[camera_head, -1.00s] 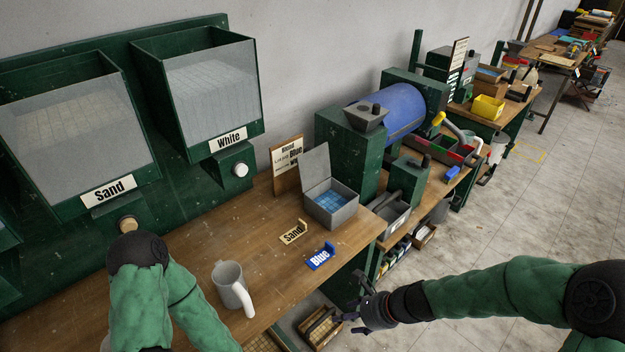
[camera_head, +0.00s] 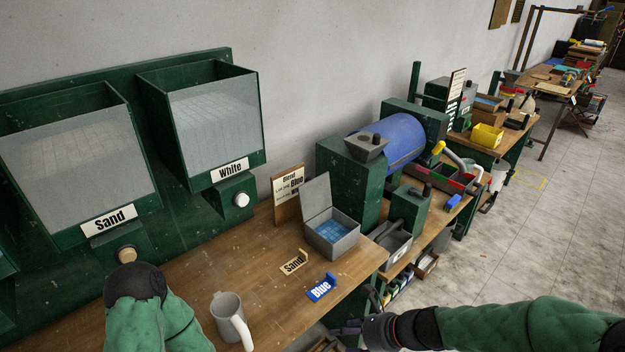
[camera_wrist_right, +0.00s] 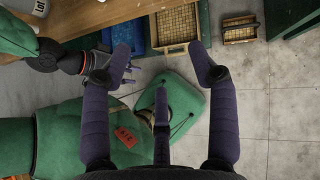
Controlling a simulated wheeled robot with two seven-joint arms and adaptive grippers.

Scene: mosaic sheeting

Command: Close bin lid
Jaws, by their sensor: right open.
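A grey box (camera_head: 346,245) with blue tiles inside stands on the wooden bench. Its hinged grey lid (camera_head: 316,205) stands open, upright at the back left. My right gripper (camera_head: 357,313) is open and empty, low beyond the bench's front edge, apart from the box. Its spread fingers also show in the right wrist view (camera_wrist_right: 165,68), over the floor and trays. My left arm enters at lower left in the head view, its gripper out of frame. A dark gripper, apparently my left (camera_wrist_right: 108,72), shows in the right wrist view; its jaw opening is unclear.
A recipe board (camera_head: 287,192) and green machine (camera_head: 347,180) flank the box. Sand (camera_head: 75,160) and White (camera_head: 218,130) hoppers stand left.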

